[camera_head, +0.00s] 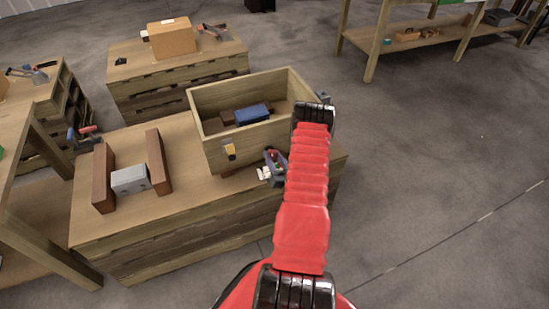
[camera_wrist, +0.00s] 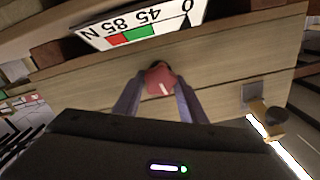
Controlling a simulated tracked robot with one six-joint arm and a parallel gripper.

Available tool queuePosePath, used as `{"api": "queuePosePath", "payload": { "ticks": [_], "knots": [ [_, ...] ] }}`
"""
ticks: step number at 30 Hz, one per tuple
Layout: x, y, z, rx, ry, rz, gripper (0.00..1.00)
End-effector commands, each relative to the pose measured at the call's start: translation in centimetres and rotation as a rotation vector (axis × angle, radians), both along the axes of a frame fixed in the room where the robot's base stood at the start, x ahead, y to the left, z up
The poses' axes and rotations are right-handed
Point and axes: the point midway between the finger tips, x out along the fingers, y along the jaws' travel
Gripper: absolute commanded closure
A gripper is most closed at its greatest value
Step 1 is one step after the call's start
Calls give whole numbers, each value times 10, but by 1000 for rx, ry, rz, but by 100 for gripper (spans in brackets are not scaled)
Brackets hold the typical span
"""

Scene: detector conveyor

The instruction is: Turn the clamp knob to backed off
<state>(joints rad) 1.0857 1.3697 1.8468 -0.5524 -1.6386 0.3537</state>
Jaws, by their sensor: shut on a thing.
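The clamp knob (camera_wrist: 159,78) is small and red with a white mark on its face. It sits in front of a pale wooden wall in the wrist view. My gripper (camera_wrist: 158,88) is shut on it, one finger on each side. A white scale plate (camera_wrist: 140,24) with green and red bands and the figures 0, 45, 85 and N shows upside down above the knob. In the head view my gripper (camera_head: 274,166) is at the front of the wooden box (camera_head: 205,123), partly hidden by my red arm. The knob cannot be made out clearly there.
A blue block (camera_head: 252,114) lies inside the box. A grey block (camera_head: 130,180) sits between two brown blocks on the bench (camera_head: 190,205). A grey plate with a brass-coloured part (camera_wrist: 256,102) is right of the knob. Open floor (camera_head: 440,170) lies to the right.

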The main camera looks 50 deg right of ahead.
Motion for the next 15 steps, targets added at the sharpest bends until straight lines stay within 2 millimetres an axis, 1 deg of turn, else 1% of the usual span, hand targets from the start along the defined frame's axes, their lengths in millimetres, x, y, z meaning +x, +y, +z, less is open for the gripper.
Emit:
{"api": "queuePosePath", "payload": {
  "ticks": [1,15],
  "knots": [
    [-1,2,-5,-28,32,-1,85],
    [-2,2,-5,-410,261,-2,85]
  ]
}}
